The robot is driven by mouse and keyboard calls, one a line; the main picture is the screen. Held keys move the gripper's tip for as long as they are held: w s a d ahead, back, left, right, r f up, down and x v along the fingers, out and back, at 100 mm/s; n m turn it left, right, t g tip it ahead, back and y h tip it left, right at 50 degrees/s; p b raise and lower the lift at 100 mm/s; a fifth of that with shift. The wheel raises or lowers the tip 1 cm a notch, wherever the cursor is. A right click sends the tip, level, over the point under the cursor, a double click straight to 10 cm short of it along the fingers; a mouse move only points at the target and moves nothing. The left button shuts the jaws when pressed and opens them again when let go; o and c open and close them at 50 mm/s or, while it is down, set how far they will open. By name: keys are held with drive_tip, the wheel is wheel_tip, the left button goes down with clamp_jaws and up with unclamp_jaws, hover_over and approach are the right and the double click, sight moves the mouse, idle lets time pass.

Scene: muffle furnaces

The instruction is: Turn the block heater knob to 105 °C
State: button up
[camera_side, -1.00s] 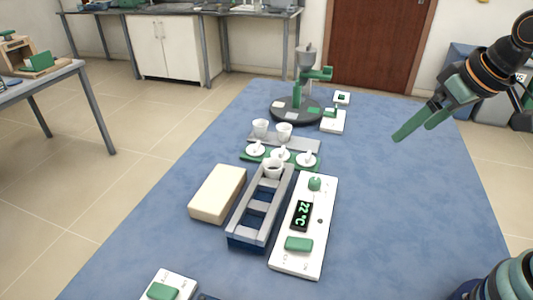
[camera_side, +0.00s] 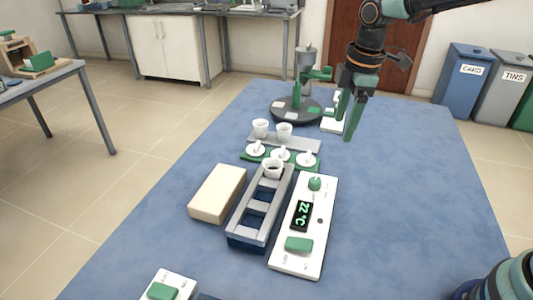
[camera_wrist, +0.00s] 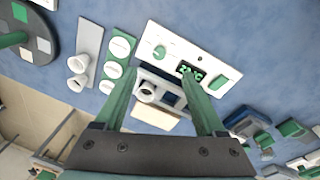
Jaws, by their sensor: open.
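The block heater's white control panel (camera_side: 318,222) lies on the blue table, right of the grey and blue heater block (camera_side: 246,234). It has a green knob (camera_side: 315,183) at its far end, a display (camera_side: 301,215) reading 22 °C, and a green switch (camera_side: 299,244) at the near end. My gripper (camera_side: 346,128) is open and empty, above the table beyond and to the right of the knob, apart from it. In the wrist view the knob (camera_wrist: 159,52) shows between and just past the fingertips (camera_wrist: 160,72). The knob's pointer is too small to read.
A white cup (camera_side: 272,170) sits at the block's far end. Lidded pots on a green tray (camera_side: 245,158), two white cups (camera_side: 284,131) and a dark round stand (camera_side: 285,116) lie behind. A cream block (camera_side: 217,193) lies left. The table's right side is clear.

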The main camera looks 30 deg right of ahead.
sight(315, 180)
drive_tip(key=w+a+f+n, duration=0.1)
drive_tip(key=f, duration=0.5)
drive_tip(key=w+f+n+g, duration=0.1)
drive_tip(key=f+n, duration=0.1)
drive_tip(key=f, duration=0.4)
drive_tip(key=w+a+f+n, duration=0.1)
drive_tip(key=f, duration=0.5)
drive_tip(key=shift+w+a+n+g, duration=0.3)
drive_tip(key=shift+a+n, duration=0.05)
drive_tip(key=shift+n, duration=0.05)
clamp_jaws()
